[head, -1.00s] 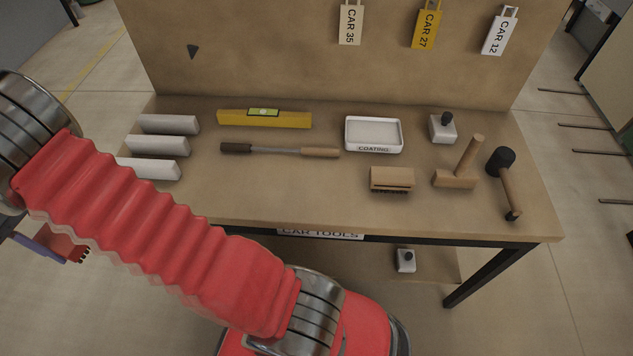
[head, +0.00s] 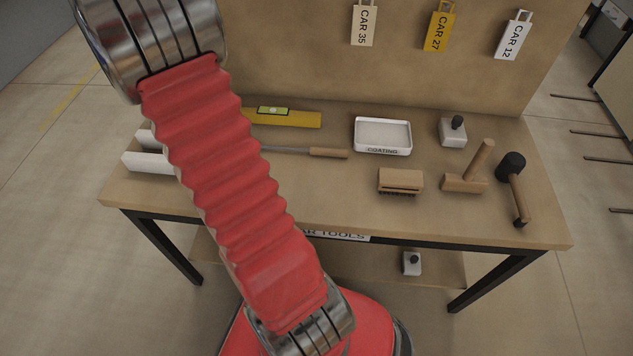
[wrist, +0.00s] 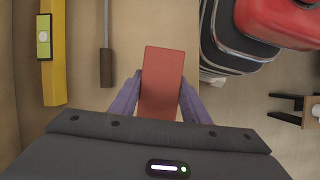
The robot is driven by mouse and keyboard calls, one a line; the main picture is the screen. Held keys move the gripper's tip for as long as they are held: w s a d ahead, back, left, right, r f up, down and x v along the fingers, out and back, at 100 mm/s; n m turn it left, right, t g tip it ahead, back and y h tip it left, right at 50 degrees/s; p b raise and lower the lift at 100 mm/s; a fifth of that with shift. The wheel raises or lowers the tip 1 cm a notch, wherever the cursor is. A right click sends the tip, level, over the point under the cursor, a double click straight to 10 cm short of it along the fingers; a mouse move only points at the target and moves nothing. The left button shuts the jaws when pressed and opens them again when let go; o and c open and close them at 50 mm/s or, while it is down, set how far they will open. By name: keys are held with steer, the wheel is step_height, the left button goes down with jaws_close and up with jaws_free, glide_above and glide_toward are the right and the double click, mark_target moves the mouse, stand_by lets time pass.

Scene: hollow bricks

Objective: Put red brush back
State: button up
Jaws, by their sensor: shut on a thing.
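In the wrist view, the red brush (wrist: 162,84) shows as a plain red block between the purple fingers of my gripper (wrist: 160,92). My gripper is shut on it, one finger on each side. Its bristles are not visible. The brush is over the brown table, to the right of a dark-handled tool (wrist: 106,68). In the head view, my red arm hides the gripper and the brush. A wooden brush (head: 400,181) with dark bristles lies on the table (head: 440,225) near the front.
A yellow level (head: 285,118), a COATING tray (head: 383,134), a white block with a black knob (head: 453,133), a wooden T-shaped tool (head: 466,181) and a black mallet (head: 512,166) are on the table. White blocks (head: 146,163) are at the left. A tagged board stands behind.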

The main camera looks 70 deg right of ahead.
steer(key=s+d, duration=0.3)
steer(key=s, duration=0.7)
steer(key=s+d+n, duration=0.1)
steer(key=s+d, duration=0.1)
steer(key=s, duration=0.7)
steer(key=s+d, duration=0.3)
steer(key=s, duration=0.7)
steer(key=shift+s+d+r+n+h, duration=0.3)
steer(key=shift+d+r, duration=0.05)
steer(key=shift+f, duration=3.1)
steer(key=shift+f, duration=1.9)
